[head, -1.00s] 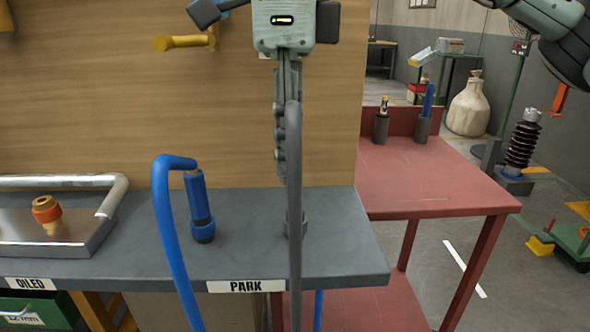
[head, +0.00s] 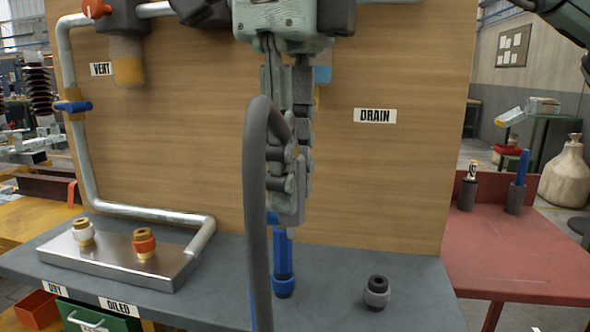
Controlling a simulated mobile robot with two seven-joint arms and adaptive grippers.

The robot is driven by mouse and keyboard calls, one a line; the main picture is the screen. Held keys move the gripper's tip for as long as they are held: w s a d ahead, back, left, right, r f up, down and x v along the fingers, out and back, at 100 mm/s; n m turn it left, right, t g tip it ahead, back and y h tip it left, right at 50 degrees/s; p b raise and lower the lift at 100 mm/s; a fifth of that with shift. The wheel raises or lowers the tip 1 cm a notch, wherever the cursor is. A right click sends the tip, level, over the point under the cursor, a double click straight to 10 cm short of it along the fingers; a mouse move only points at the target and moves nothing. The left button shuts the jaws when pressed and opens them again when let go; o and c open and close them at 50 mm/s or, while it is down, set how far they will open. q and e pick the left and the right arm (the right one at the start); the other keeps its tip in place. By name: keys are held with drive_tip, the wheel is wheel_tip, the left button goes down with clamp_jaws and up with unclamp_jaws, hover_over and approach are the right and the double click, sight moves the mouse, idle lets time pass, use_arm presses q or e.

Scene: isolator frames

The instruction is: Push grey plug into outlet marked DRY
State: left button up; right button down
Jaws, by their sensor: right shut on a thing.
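My right gripper (head: 287,200) hangs fingers down over the bench and is shut on the grey plug. The plug's body is mostly hidden by the fingers, and its thick grey cable (head: 257,200) loops down in front of them. The outlet above the DRY label (head: 55,289) is a brass fitting with a pale ring (head: 83,232), on a metal block at the left. My gripper is well to the right of it, apart from it. My left gripper is not in view.
A brass outlet with an orange ring (head: 144,243) stands beside it, above the OILED label (head: 119,307). A blue plug (head: 283,268) stands upright behind the grey cable. An empty grey holder (head: 376,291) is at the right. A silver pipe (head: 150,212) runs behind the block.

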drive_tip(key=shift+r+p, duration=1.55)
drive_tip(key=shift+r, duration=0.25)
